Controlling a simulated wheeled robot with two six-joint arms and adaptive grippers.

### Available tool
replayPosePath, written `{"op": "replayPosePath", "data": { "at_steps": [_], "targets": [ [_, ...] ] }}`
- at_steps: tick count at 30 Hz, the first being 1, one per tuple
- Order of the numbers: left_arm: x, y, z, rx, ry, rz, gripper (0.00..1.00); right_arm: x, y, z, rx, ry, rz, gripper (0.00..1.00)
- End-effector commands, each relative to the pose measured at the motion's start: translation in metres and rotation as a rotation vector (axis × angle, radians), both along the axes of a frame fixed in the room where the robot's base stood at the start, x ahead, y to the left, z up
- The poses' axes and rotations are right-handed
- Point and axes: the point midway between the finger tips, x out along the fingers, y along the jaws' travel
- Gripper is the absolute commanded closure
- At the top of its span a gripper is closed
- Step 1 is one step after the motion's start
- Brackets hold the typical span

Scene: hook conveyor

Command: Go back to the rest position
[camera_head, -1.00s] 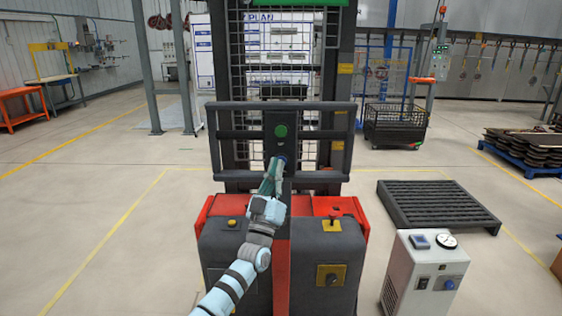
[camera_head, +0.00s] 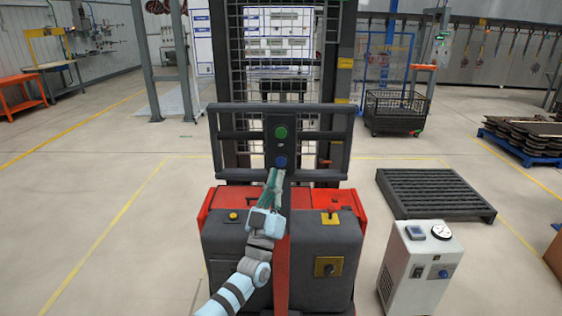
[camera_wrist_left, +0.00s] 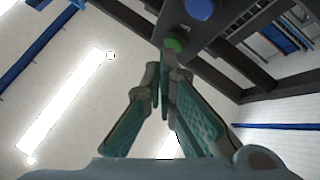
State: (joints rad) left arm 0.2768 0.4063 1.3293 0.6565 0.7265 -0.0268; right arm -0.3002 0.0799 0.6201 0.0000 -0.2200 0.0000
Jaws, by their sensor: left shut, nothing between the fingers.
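My left gripper (camera_head: 275,178) is shut and empty in the head view, just below a blue button (camera_head: 281,161) on the dark upright panel of the stacker truck. A green button (camera_head: 281,132) sits above the blue one. In the left wrist view the teal fingers (camera_wrist_left: 163,70) come together at the tips, with the green button (camera_wrist_left: 174,44) close beyond them and the blue button (camera_wrist_left: 200,8) at the top edge. I cannot tell from the wrist view whether the fingertips touch the panel. My right gripper is not in view.
The red and dark grey truck (camera_head: 230,245) with its mesh mast fills the middle. A white box with a gauge (camera_head: 420,268) stands at the front right, near a dark slatted pallet (camera_head: 433,193). A black wire cart (camera_head: 397,111) is behind. Open floor lies to the left.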

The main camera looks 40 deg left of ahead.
Motion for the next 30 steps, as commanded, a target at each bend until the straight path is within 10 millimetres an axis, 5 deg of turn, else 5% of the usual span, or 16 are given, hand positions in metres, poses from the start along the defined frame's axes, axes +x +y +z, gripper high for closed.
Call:
{"op": "replayPosePath", "data": {
  "at_steps": [21,23,25,28,30],
  "targets": [
    [0.009,-0.003,-0.01,0.008,0.058,-0.014,1.0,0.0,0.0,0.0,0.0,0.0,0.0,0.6],
    [0.023,-0.006,-0.031,0.034,0.162,-0.022,1.0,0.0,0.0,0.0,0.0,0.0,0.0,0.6],
    [0.039,-0.009,-0.081,0.069,0.342,-0.025,1.0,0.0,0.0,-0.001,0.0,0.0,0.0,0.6],
    [0.041,-0.015,-0.186,0.1,0.649,-0.031,1.0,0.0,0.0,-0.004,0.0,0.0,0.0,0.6],
    [0.024,-0.022,-0.266,0.112,0.863,-0.039,1.0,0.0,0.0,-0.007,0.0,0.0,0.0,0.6]
  ]
}}
